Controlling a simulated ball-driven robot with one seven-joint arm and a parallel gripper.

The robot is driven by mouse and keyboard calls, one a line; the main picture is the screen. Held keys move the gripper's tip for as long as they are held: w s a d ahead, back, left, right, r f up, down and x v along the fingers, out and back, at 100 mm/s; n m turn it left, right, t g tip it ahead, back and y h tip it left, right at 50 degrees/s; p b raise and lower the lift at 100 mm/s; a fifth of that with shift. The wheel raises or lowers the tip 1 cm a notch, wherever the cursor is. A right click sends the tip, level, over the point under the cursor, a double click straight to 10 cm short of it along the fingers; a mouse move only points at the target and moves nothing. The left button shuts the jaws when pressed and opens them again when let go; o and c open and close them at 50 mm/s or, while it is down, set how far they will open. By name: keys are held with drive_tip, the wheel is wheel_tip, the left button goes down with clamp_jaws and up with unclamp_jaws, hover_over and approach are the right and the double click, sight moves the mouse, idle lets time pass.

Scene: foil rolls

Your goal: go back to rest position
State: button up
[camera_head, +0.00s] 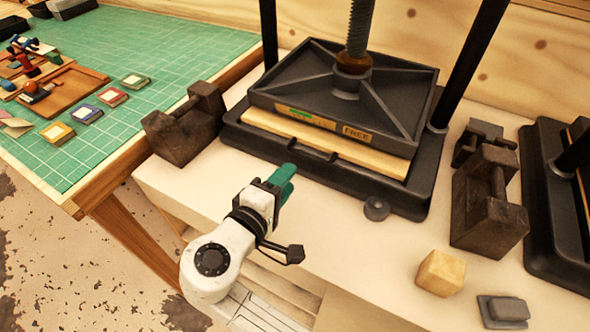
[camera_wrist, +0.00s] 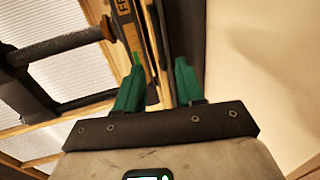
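My gripper (camera_head: 282,180) has green fingers and is over the pale bench top (camera_head: 215,205), in front of the black screw press (camera_head: 340,110). In the wrist view, the two green fingers of my gripper (camera_wrist: 159,75) stand apart with a gap between them. I see nothing held in the gap. The press's dark frame and its wooden board show beyond the fingertips. The head view does not show clearly how far the fingertips are from the press.
Dark iron weights stand left (camera_head: 187,125) and right (camera_head: 488,200) of the press. A small dark disc (camera_head: 376,208), a wooden block (camera_head: 440,272) and a grey block (camera_head: 505,310) lie at the right front. A green mat (camera_head: 190,60) with small items covers the left table.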

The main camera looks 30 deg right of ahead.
drive_tip(key=shift+v, duration=0.85)
